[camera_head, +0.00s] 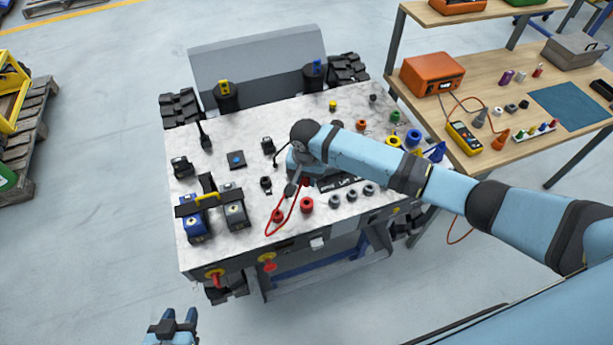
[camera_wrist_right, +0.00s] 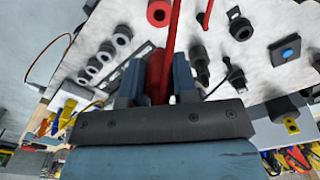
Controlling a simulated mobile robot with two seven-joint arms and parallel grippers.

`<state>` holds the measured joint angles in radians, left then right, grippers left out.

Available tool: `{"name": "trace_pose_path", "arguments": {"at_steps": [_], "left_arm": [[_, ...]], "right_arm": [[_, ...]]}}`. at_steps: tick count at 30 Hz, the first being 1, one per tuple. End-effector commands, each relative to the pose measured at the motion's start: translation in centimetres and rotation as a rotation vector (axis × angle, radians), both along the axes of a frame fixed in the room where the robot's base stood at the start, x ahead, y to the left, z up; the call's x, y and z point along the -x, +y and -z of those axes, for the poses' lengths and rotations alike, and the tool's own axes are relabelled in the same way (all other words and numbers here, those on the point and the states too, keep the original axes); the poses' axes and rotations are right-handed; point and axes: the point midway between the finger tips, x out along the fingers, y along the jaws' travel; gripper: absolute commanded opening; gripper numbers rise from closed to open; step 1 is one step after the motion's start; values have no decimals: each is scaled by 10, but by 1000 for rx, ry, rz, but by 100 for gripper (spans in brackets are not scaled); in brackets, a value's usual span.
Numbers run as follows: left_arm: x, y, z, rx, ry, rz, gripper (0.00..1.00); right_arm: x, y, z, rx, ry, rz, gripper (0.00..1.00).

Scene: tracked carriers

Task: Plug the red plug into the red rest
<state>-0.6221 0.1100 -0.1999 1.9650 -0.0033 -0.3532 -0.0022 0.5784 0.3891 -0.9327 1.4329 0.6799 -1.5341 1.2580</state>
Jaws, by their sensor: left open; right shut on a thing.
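My right gripper (camera_wrist_right: 156,82) is shut on a red plug (camera_wrist_right: 157,68) in the right wrist view, and a red cable (camera_wrist_right: 173,28) runs from it. In the head view my right wrist hangs over the middle of the pale top panel and mostly hides the plug; the red cable (camera_head: 279,228) loops toward the front edge. Two red round sockets (camera_head: 306,205) and (camera_head: 278,216) stand near that edge; one also shows in the wrist view (camera_wrist_right: 159,12). I cannot tell which is the red rest. My left gripper (camera_head: 173,326) is open and empty, off the carrier's front left.
The tracked carrier's top (camera_head: 240,130) holds several black fittings, grey rings (camera_head: 351,194), coloured rings and two battery-like blocks (camera_head: 194,226) at left. My right arm crosses its right side. A wooden bench (camera_head: 470,90) with an orange case (camera_head: 432,73) stands at right.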

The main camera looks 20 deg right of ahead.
Motion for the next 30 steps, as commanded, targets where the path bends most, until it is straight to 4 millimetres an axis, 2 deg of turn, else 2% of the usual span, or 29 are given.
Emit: {"name": "trace_pose_path", "arguments": {"at_steps": [8,24,30], "left_arm": [[-3,-1,0,1,-7,3,43],[6,0,14,-22,-6,33,43],[5,-1,15,-18,-5,32,43]], "right_arm": [[0,0,8,1,0,8,4],[0,0,54,0,1,7,4],[0,0,58,0,0,7,4]]}}
